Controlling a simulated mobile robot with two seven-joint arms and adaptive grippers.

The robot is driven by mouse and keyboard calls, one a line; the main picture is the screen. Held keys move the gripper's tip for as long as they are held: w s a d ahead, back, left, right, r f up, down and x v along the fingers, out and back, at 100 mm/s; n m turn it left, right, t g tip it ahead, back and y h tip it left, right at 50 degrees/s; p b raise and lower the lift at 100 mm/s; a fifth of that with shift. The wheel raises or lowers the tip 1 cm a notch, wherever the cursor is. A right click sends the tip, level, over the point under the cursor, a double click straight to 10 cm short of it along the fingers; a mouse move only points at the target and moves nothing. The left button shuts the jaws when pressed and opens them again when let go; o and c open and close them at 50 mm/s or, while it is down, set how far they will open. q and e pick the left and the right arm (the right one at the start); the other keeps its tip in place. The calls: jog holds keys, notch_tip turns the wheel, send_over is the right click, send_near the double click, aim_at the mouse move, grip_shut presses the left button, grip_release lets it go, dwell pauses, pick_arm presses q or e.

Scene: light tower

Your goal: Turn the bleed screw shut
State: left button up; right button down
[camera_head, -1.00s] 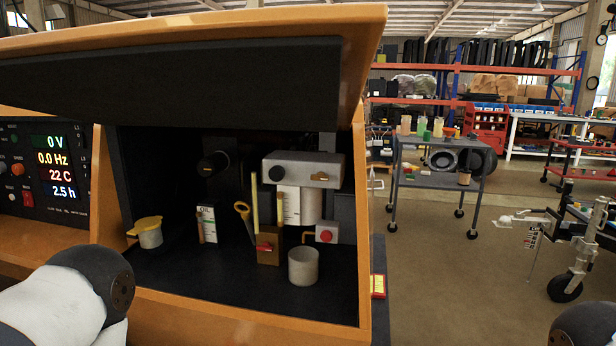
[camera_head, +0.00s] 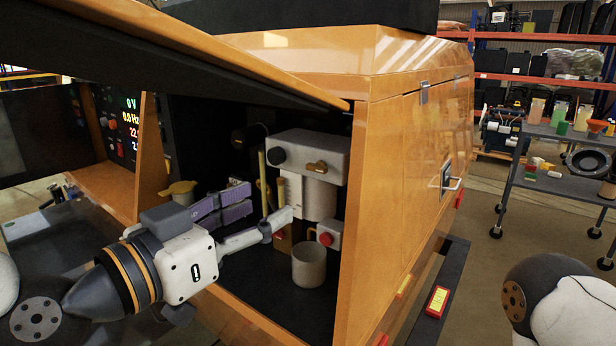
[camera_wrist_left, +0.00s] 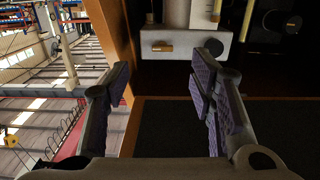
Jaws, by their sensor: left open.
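The filter unit's grey head (camera_head: 310,150) is inside the open orange cabinet. A small brass winged screw (camera_head: 317,167), apparently the bleed screw, sits on its front face. A round black knob (camera_head: 278,155) is left of it. The wrist view also shows the brass screw (camera_wrist_left: 162,46) and black knob (camera_wrist_left: 214,47), beyond my fingers. My left gripper (camera_head: 268,203) is open and empty at the cabinet's mouth, below and left of the screw, apart from it. Its fingers partly hide the things behind. My right gripper is out of view.
A grey mug (camera_head: 309,266) stands on the cabinet floor below a red button (camera_head: 326,239). A yellow-lidded cup (camera_head: 180,191) is at left. The raised door (camera_head: 200,45) hangs overhead, and the orange side wall (camera_head: 385,190) bounds the right.

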aim_at(315, 170)
pick_arm(q)
jog(key=b+x, duration=0.2)
jog(key=x, duration=0.2)
jog(key=r+b+x, duration=0.1)
jog(key=x, duration=0.3)
jog(key=b+x, duration=0.2)
jog(key=x, duration=0.1)
jog(key=shift+w+r+b, duration=0.2)
jog(key=shift+w+b, duration=0.1)
jog(key=shift+w, duration=0.2)
jog(key=c, duration=1.2)
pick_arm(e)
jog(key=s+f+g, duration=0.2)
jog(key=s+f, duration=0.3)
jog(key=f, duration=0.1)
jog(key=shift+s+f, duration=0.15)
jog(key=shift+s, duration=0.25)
